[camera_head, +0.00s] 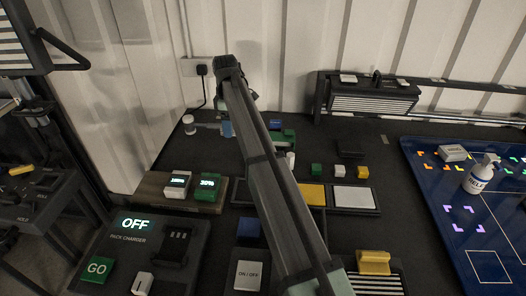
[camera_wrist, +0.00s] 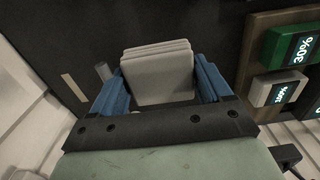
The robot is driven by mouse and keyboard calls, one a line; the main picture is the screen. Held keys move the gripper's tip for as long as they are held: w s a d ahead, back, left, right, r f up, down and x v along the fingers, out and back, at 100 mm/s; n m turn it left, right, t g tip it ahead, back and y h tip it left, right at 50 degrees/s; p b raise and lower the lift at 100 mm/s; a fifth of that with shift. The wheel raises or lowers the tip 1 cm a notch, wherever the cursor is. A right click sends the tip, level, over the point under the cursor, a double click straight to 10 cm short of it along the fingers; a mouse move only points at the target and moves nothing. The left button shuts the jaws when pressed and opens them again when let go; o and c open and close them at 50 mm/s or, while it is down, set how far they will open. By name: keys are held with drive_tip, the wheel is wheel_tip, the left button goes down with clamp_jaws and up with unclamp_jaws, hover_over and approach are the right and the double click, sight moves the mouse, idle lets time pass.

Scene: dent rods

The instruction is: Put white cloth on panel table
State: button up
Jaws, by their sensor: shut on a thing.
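My gripper (camera_wrist: 160,82) has blue fingers and is shut on the white cloth (camera_wrist: 157,62), a folded stack with rounded corners between the fingers. In the head view, a blue finger of my gripper (camera_head: 227,129) shows at the back left of the dark bench, partly hidden by my arm. The cloth is hard to make out there. A blue panel table (camera_head: 425,200) with coloured corner marks lies at the right, well away from my gripper. A white bottle (camera_head: 480,175) and a small white block (camera_head: 453,152) stand on it.
Labelled white (camera_head: 177,184) and green (camera_head: 208,187) blocks sit in a wooden holder left of my arm. Small coloured blocks and a yellow block (camera_head: 374,262) lie between my arm and the panel. A dark case (camera_head: 372,98) stands behind.

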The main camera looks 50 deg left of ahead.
sight(233, 153)
drive_tip(key=shift+f, duration=5)
drive_tip(key=shift+f, duration=0.2)
drive_tip(key=o, duration=0.9)
drive_tip(key=shift+o, duration=0.2)
drive_tip(key=shift+r, duration=0.1)
wheel_tip(233, 153, up, 12)
drive_tip(key=shift+f, duration=0.2)
drive_tip(key=shift+r, duration=0.3)
drive_tip(key=shift+w+d, duration=0.1)
drive_tip(key=shift+d, duration=0.05)
